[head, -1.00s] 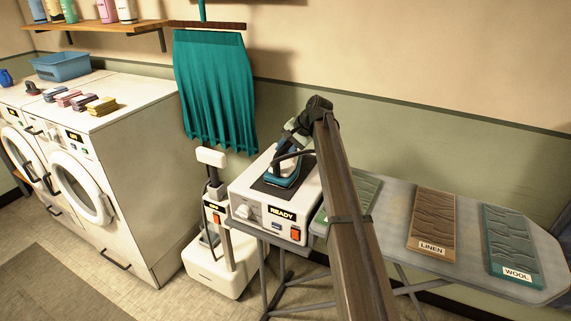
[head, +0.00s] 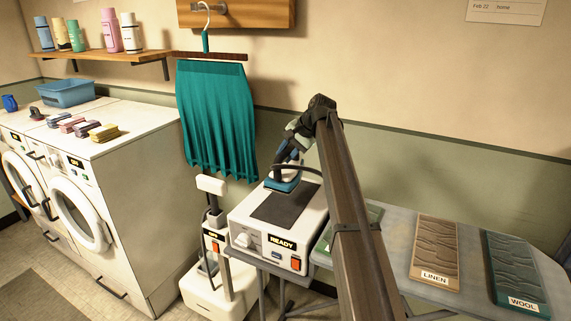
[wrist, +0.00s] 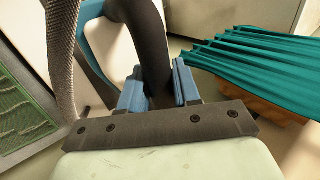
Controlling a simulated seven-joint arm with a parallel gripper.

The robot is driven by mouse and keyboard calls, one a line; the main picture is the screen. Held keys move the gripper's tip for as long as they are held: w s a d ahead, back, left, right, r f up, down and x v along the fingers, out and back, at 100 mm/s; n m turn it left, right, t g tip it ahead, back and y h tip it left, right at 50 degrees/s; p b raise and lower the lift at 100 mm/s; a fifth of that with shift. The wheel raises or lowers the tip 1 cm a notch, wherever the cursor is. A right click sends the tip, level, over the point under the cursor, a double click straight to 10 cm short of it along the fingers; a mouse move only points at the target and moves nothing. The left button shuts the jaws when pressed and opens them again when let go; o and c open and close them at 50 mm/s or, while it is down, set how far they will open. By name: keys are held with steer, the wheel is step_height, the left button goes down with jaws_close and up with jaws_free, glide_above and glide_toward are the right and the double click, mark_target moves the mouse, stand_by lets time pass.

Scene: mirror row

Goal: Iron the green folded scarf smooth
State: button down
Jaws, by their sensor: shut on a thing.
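My gripper (head: 298,148) is shut on the handle of the blue iron (head: 283,183). In the wrist view its blue-padded jaws (wrist: 158,88) close on the dark handle. The iron appears lifted over the far end of the dark plate (head: 284,206) on the white station. The station's screen reads READY. The green folded scarf (head: 374,213) lies at the left end of the ironing board (head: 397,240), mostly hidden by my arm. The wrist view shows its creased surface (wrist: 18,120) at the left.
Creased pieces labelled LINEN (head: 435,250) and WOOL (head: 515,270) lie farther right on the board. A teal cloth (head: 215,120) hangs behind the station. A white floor unit with a post (head: 226,245) stands left of the station. White washers (head: 120,190) stand at the left.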

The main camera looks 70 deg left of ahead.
steer(key=w+d+r+m+y, duration=0.1)
steer(key=w+d+m, duration=0.1)
steer(key=w+d, duration=0.9)
steer(key=s+d+f+n+h, duration=0.1)
steer(key=s+d+f+n, duration=0.15)
steer(key=d, duration=1.25)
steer(key=shift+f, duration=3.85)
steer(key=shift+w+a, duration=6.65)
steer(key=shift+w, duration=0.55)
steer(key=shift+s+d, duration=6.8)
steer(key=shift+s, duration=0.95)
step_height(320, 180, up, 8)
steer(key=shift+f, duration=0.15)
